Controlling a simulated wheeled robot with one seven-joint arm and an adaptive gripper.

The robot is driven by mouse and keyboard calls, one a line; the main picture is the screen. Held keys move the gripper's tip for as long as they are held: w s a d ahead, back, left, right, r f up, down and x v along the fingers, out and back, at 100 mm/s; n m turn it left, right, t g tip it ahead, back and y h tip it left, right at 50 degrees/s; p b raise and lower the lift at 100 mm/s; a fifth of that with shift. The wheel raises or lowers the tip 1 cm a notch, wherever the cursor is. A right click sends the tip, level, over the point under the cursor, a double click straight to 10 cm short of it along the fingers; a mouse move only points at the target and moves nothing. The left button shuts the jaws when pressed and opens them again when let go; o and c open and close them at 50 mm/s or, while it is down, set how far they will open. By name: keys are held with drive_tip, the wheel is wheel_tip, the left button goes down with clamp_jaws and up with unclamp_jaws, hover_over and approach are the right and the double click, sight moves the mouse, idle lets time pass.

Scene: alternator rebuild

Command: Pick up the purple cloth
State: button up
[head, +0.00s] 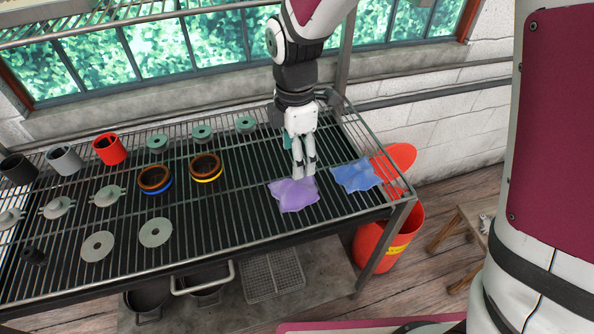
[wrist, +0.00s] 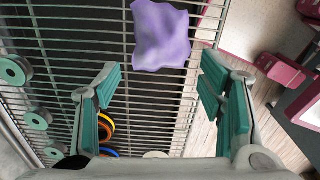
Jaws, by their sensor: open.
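The purple cloth (head: 293,194) lies crumpled on the wire rack shelf (head: 235,222), near its front right part. It also shows at the top of the wrist view (wrist: 160,35), beyond the fingertips and roughly between their lines. My gripper (head: 304,172) points down at the back edge of the cloth in the head view. In the wrist view my gripper (wrist: 160,82) is open, with teal pads wide apart and nothing between them. Whether the fingertips touch the cloth I cannot tell.
A blue cloth (head: 356,176) lies just right of the purple one. Copper-wound rings (head: 206,167), grey discs (head: 155,232) and cylinders, including a red one (head: 110,149), stand to the left. A red bin (head: 388,240) stands below the rack's right end. Bare rack lies left of the cloth.

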sight(296, 185)
wheel_tip(296, 185, down, 10)
drive_tip(key=shift+r+p, duration=0.1)
drive_tip(key=shift+p, duration=0.55)
drive_tip(key=c, duration=1.3)
